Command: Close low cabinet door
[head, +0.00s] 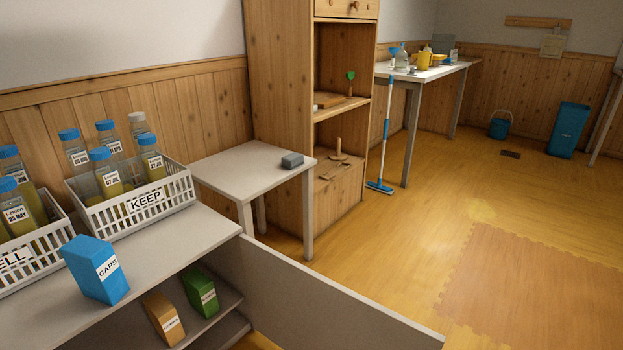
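The low cabinet (190,252) stands at the lower left with a grey-white top. Its door (325,300) is open and swung out toward the lower right, hinged near the cabinet's far right corner. Inside the cabinet, a green box (199,291) and an orange-tan box (164,318) stand on a shelf. The near part of the cabinet and the door's lower edge are cut off by the frame. Neither of my grippers shows in the head view.
On the cabinet top are a KEEP basket (132,214) of bottles, another basket (35,258) with bottles, and a blue CAPS box (97,270). A small table (240,172) stands behind the door. A mop (386,130) leans farther back. Floor right of the door is clear.

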